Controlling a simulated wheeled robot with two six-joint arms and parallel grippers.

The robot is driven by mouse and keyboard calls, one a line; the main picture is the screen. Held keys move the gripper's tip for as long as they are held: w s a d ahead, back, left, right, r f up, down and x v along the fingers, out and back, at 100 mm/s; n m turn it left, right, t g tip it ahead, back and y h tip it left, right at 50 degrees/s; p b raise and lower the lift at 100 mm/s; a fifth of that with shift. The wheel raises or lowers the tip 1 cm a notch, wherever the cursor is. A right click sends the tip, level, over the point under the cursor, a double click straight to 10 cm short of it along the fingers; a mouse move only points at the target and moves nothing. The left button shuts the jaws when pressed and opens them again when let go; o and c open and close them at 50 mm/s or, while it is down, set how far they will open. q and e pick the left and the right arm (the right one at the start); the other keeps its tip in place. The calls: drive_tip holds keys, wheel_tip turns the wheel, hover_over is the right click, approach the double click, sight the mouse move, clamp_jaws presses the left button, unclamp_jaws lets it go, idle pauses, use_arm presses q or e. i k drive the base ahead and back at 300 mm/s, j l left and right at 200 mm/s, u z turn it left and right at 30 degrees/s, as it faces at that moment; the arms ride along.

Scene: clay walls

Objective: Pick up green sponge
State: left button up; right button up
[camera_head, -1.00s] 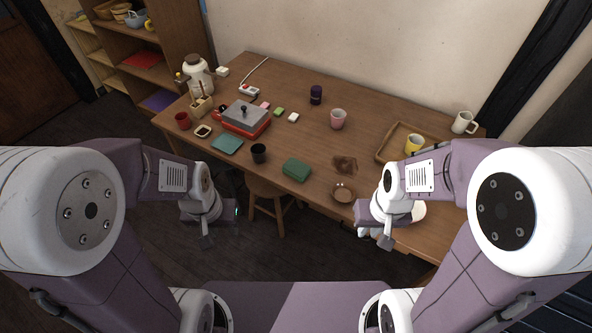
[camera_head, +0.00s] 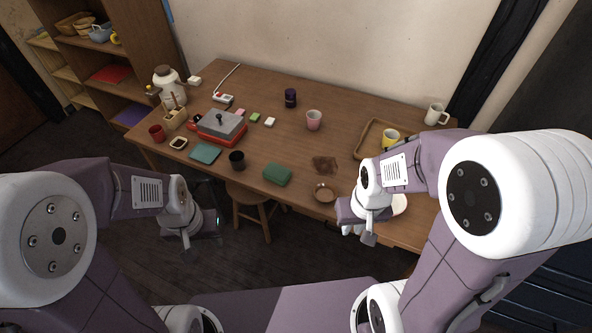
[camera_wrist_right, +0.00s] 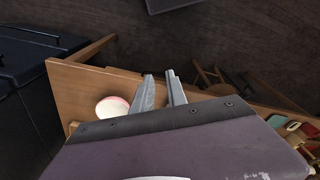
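A small light-green block (camera_head: 255,117), sponge-like, lies on the wooden table between a pink piece (camera_head: 240,112) and a white piece (camera_head: 270,122). A larger dark-green block (camera_head: 277,174) lies near the table's front edge; I cannot tell for certain which one is the sponge. My left gripper (camera_head: 188,242) hangs in front of the table, empty as far as I see; its finger gap is unclear. My right gripper (camera_head: 360,238) is near the front edge at right, far from both green blocks. In the right wrist view its fingers (camera_wrist_right: 161,84) stand apart with nothing between them.
A red-and-grey grill (camera_head: 221,127), teal mat (camera_head: 205,152) and black cup (camera_head: 237,160) stand left of the dark-green block. A stool (camera_head: 250,205) stands in front.

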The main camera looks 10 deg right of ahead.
sight(276, 173)
drive_tip(key=i+j, duration=0.15)
drive_tip(key=i, duration=0.25)
drive_tip(key=i+j+u, duration=0.15)
drive_tip(key=i, duration=0.3)
